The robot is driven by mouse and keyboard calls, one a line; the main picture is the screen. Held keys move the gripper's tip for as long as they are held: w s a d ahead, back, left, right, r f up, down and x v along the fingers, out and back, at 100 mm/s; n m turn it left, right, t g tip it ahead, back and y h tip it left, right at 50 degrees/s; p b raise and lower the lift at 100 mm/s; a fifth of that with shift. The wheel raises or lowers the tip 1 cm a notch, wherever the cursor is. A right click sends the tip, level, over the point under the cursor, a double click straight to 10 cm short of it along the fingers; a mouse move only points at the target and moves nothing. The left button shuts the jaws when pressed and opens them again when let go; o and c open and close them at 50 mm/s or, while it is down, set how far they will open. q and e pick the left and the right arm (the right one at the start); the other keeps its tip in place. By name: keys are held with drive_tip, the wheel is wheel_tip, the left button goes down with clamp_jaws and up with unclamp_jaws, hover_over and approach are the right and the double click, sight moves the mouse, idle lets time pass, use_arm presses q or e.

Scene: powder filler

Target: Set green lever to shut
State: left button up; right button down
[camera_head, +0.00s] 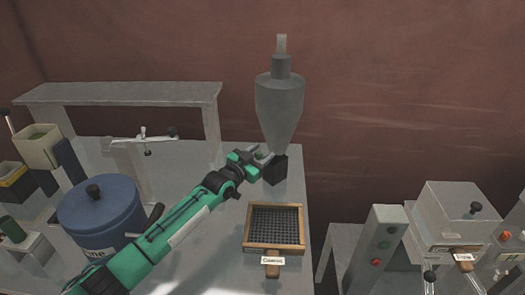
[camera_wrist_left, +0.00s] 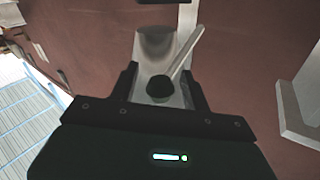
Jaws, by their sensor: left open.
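The lever shows in the left wrist view as a pale rod ending in a dark green knob (camera_wrist_left: 158,88). The rod slants up to the right, across a grey body. In the head view a small green knob (camera_head: 259,155) shows beside the grey hopper (camera_head: 280,105), just above its black lower block (camera_head: 275,170). My left gripper (camera_head: 260,158) is open at the hopper's left side. In the wrist view the knob lies between the fingers of my left gripper (camera_wrist_left: 160,82), with gaps on both sides. My right gripper is out of view.
A wooden-framed sieve (camera_head: 274,246) lies below the hopper, near the table's right edge. A blue drum (camera_head: 103,212) stands left of my left arm, and a grey frame (camera_head: 120,93) is behind it. Grey machines (camera_head: 455,215) stand at the right, across a gap.

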use_arm(q)
drive_tip(key=shift+w+d, duration=0.35)
drive_tip(key=shift+w, duration=0.1)
drive_tip(key=shift+c, duration=0.5)
clamp_jaws()
drive_tip(key=shift+f, duration=0.25)
